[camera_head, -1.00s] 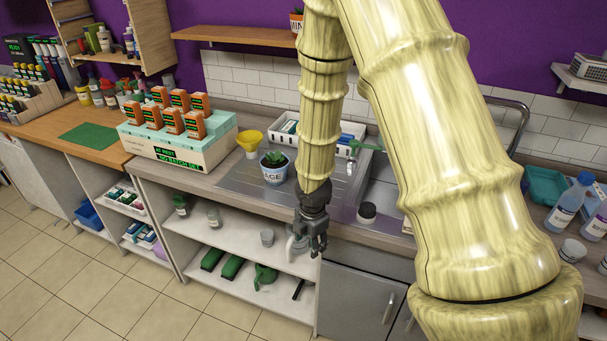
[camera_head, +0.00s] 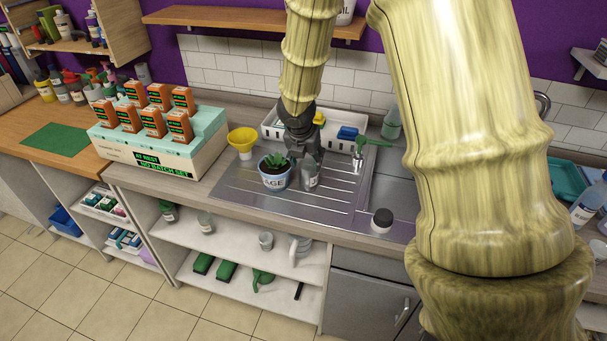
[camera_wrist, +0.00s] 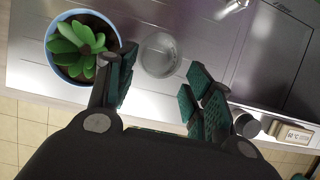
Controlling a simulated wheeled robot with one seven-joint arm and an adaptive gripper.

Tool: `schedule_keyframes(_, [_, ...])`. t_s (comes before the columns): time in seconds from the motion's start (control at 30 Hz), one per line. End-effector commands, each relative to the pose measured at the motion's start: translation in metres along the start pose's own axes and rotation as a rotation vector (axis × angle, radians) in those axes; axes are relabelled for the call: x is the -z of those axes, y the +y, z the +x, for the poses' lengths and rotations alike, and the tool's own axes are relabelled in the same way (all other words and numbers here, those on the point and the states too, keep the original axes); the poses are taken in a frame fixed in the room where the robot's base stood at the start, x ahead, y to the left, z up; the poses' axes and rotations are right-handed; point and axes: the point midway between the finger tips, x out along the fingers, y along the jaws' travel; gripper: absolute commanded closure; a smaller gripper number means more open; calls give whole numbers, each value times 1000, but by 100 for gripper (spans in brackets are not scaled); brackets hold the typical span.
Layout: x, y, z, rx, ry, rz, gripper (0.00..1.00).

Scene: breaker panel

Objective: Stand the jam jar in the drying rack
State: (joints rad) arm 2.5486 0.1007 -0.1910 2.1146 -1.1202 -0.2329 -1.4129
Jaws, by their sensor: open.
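A clear jar with a pale label, which looks like the jam jar (camera_head: 310,179), stands on the steel drainboard just right of the potted plant. My gripper (camera_head: 308,162) is over the drainboard at the jar, pointing down and partly covering it. In the wrist view my gripper (camera_wrist: 161,74) is open, and the round clear jar (camera_wrist: 159,55) shows just beyond and between the fingertips, not gripped. A white rack-like tray (camera_head: 268,131), perhaps the drying rack, stands behind against the tiles, partly hidden by my arm.
The potted plant (camera_head: 275,173) is close left of the gripper; it also shows in the wrist view (camera_wrist: 80,48). A yellow funnel (camera_head: 242,141) is farther left. A dark-lidded jar (camera_head: 382,221) stands by the sink (camera_head: 396,200). The front right drainboard is clear.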

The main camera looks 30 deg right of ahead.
Motion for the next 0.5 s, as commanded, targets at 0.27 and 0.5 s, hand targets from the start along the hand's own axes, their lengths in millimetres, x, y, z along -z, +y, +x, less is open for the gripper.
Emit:
schedule_keyframes(0.27, [0,8,37,5,4,-8,48])
schedule_keyframes(0.5, [-1,7,49,4,5,-5,48])
